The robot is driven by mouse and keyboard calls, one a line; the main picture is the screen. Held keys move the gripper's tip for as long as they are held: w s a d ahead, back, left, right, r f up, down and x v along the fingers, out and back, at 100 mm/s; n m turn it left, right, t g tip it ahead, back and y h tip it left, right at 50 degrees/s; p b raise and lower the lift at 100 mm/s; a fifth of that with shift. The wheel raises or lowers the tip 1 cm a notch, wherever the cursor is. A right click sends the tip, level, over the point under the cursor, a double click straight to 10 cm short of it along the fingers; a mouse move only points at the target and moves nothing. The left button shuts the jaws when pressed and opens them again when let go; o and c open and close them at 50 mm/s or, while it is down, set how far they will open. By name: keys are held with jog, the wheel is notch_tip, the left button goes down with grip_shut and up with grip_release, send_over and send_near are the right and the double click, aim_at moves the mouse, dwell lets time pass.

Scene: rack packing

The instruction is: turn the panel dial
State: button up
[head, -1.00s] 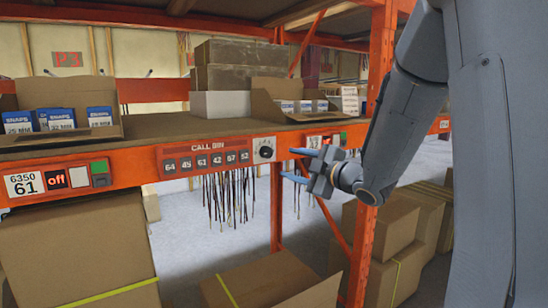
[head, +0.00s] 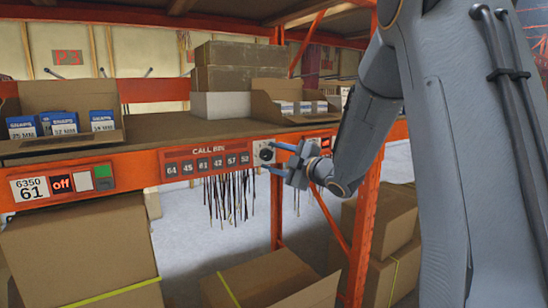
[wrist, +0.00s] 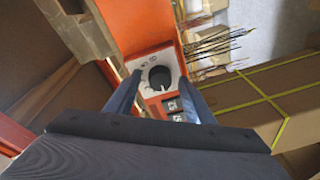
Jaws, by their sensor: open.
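The panel dial (head: 266,153) is a dark round knob on a white plate, set in the orange shelf beam at the right end of the red "CALL BIN" panel (head: 207,162). In the wrist view the dial (wrist: 159,77) shows ahead, between the two finger lines, with a white pointer mark on its plate. My gripper (head: 268,157) is open, with its blue fingertips close to the dial's right side. I cannot tell whether a fingertip touches the dial.
The shelf above holds an open carton (head: 65,100) of blue-labelled boxes at left and another open carton (head: 290,100) near the dial. Dark cords (head: 230,195) hang below the beam. Cardboard boxes (head: 85,245) stand below. A label reading "6350 61" (head: 30,188) is at left.

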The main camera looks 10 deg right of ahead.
jog(key=c, duration=1)
jog(key=shift+c, duration=0.2)
jog(key=shift+m, duration=0.3)
jog(key=m, duration=0.2)
jog(key=m+b, duration=0.1)
jog(key=m+t, duration=0.1)
jog(key=m, duration=0.1)
jog(key=shift+f+m, duration=0.25)
jog(key=shift+m, duration=0.05)
jog(key=m+t, duration=0.1)
jog(key=m, duration=0.5)
jog(key=shift+a+h+b, duration=0.15)
jog(key=shift+h+b, duration=0.15)
jog(key=shift+b, duration=0.1)
jog(key=shift+m, duration=0.4)
